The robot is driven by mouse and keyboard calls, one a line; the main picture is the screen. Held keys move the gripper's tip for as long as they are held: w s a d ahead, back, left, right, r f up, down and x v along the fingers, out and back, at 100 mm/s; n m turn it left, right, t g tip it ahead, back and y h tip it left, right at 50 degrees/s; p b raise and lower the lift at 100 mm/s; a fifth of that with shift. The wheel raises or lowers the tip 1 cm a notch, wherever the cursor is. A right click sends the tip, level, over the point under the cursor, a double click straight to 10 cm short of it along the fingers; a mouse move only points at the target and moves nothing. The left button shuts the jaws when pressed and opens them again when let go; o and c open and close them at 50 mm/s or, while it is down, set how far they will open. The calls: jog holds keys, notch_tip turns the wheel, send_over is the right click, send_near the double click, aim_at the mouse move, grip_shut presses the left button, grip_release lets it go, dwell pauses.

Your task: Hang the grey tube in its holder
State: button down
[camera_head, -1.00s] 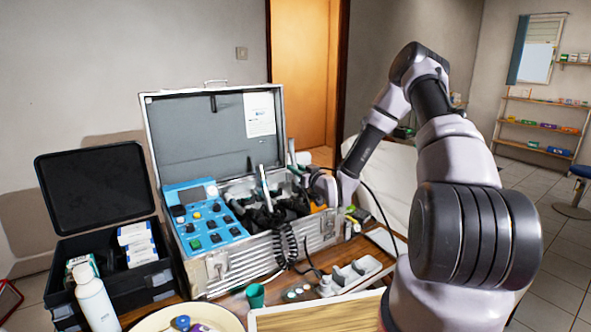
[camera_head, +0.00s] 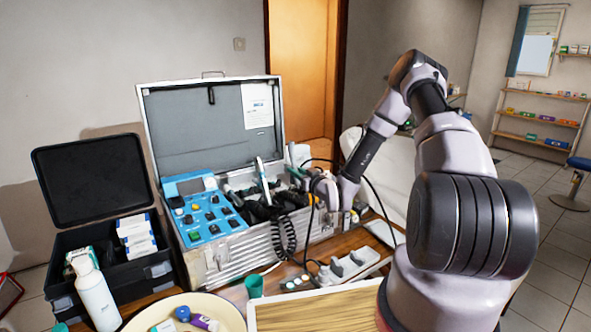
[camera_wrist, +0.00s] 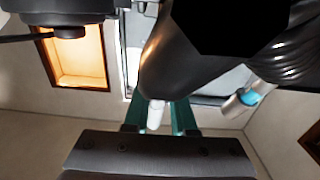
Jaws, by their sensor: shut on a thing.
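My gripper (camera_wrist: 158,118) is shut on a pale grey piece (camera_wrist: 155,114), which I take to be the grey tube. It shows between the teal fingers in the wrist view. In the head view my gripper (camera_head: 297,154) is at the right end of the open metal case (camera_head: 300,243), with the pale tube (camera_head: 303,155) beside its fingers. A large dark shape in the wrist view hides much of the tube. The case holds several dark holders (camera_head: 262,211) with a white-tipped instrument (camera_head: 262,173) standing in them. I cannot tell which holder belongs to the tube.
A blue control panel (camera_head: 207,212) fills the case's left part. A black cable (camera_head: 375,190) loops by my wrist, and a coiled cord (camera_head: 286,240) hangs over the case front.

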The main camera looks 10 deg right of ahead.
jog(key=shift+s+f, duration=0.1)
jog(key=shift+f, duration=0.1)
jog(key=shift+s+d+f, duration=0.15)
jog(key=shift+s+f, duration=0.05)
jog(key=shift+f, duration=0.4)
jog(key=shift+s+d+f, duration=0.1)
jog(key=shift+s+f, duration=0.1)
jog(key=shift+f, duration=0.35)
jog(key=c, duration=0.7)
grip_release()
jog(key=shift+o, duration=0.2)
jog(key=v, duration=0.8)
jog(key=shift+w+r, duration=0.1)
